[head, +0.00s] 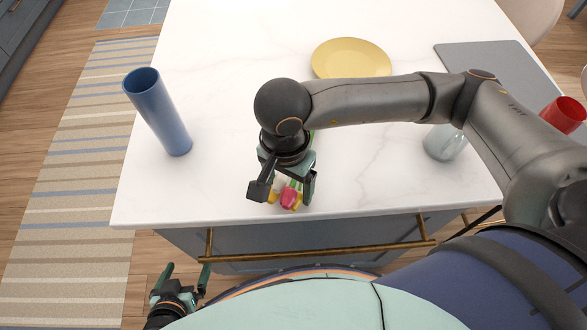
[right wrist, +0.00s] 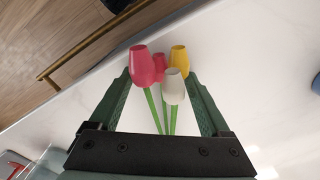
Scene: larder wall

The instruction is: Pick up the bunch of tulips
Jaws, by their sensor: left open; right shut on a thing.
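The bunch of tulips (head: 289,198) lies on the white counter near its front edge, with pink, yellow and white heads and green stems. My right gripper (head: 290,190) comes down over it and is shut on it. In the right wrist view the tulips (right wrist: 146,68) sit between the two green fingers of the right gripper (right wrist: 160,92), stems running back toward the palm. Most of the stems are hidden under the gripper in the head view. My left gripper (head: 182,284) is open and empty, low in front of the counter, left of centre.
A tall blue vase (head: 160,112) stands on the counter (head: 215,190) at the left. A yellow plate (head: 350,58) lies at the back. A glass jar (head: 441,146), a grey mat (head: 490,62) and a red cup (head: 562,116) are at the right. A brass rail (head: 330,252) runs along the front.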

